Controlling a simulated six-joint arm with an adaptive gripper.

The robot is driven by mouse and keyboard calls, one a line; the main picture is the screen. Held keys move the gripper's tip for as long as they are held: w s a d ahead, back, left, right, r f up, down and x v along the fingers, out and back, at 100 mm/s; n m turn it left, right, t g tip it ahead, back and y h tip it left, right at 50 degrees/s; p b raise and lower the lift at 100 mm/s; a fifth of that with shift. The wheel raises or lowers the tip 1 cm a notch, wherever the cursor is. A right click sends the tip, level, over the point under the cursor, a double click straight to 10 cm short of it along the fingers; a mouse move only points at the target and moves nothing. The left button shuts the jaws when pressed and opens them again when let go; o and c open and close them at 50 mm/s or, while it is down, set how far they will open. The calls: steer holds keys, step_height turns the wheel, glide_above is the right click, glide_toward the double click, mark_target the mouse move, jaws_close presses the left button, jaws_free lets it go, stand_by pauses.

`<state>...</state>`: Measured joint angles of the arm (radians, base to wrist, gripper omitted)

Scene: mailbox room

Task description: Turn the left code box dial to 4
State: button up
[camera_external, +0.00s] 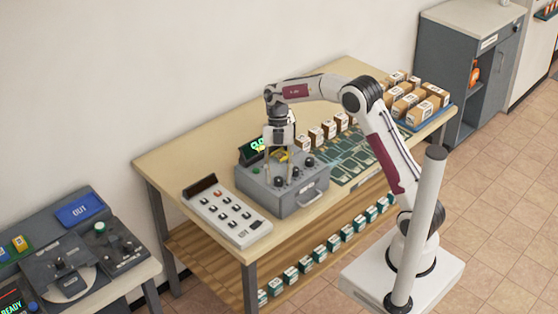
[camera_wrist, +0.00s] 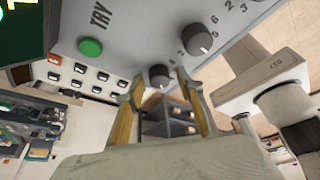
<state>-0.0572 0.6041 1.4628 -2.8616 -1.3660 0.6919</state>
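The grey code box (camera_external: 270,196) stands on the wooden table, with several dark dials on its top. In the wrist view, a dark round dial (camera_wrist: 160,76) lies near the box's edge, and a second dial (camera_wrist: 200,40) with printed numbers is up and right of it. The nearer dial appears to be the left one; its setting is not readable. My gripper (camera_wrist: 160,82) is open, pointing down, its yellowish fingers on either side of the nearer dial in the picture. I cannot tell whether they touch it. From outside, my gripper (camera_external: 280,156) is over the box's back part.
A green TRY button (camera_wrist: 90,46) is on the box. A small display (camera_external: 250,150) with green characters stands behind it. A white keypad (camera_external: 228,212) lies left of the box. Green cards (camera_external: 352,160) and small cartons (camera_external: 315,136) are on the right.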

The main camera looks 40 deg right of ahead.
steer(key=shift+r, duration=0.1)
stand_by(0.3)
steer(key=shift+v, duration=0.75)
step_height(320, 180, up, 8)
steer(key=shift+w, duration=0.2)
steer(key=shift+d, duration=0.15)
steer(key=shift+w+d+f+m+y, duration=0.15)
steer(key=shift+w+d+f+m, duration=0.1)
steer(key=shift+d+f+m, duration=0.25)
steer(key=shift+w+d+f+m+y, duration=0.15)
steer(key=shift+w+d+f+m, duration=0.15)
steer(key=shift+f, duration=0.4)
steer(key=shift+s+f, duration=0.1)
steer(key=shift+f, duration=0.05)
steer(key=shift+x, duration=3.75)
steer(key=shift+c, duration=0.4)
